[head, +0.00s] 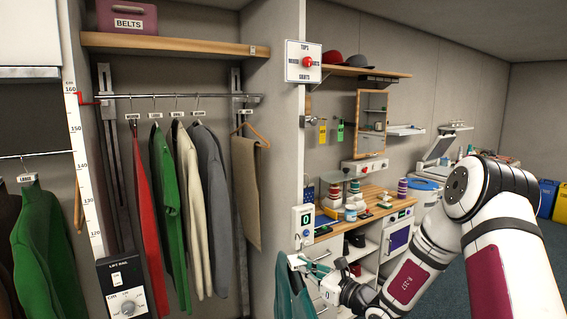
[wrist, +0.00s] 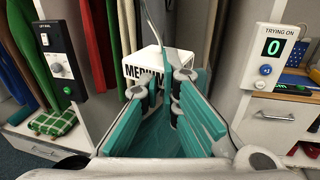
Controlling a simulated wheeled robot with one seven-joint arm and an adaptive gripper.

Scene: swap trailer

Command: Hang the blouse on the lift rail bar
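The teal blouse (head: 287,292) hangs below my gripper (head: 322,274) at the lower middle of the head view, with a white size tag (head: 297,259) at its top. In the wrist view, the tag (wrist: 160,64) reads as medium, and teal cloth (wrist: 160,142) shows between the fingers (wrist: 160,97). The gripper appears shut on the blouse's hanger; the exact grip point is hidden. The lift rail bar (head: 220,96) runs level under a wooden shelf, up and left of my gripper. Several garments hang on it, and a trouser hanger (head: 247,128) is at its right end.
The lift rail control box (head: 125,290) stands at lower left, beside a height scale (head: 84,170). A partition with a trying-on counter (head: 305,222) stands right of the bay. A wooden counter (head: 365,212) with spools lies beyond. Bare bar shows between the hangers.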

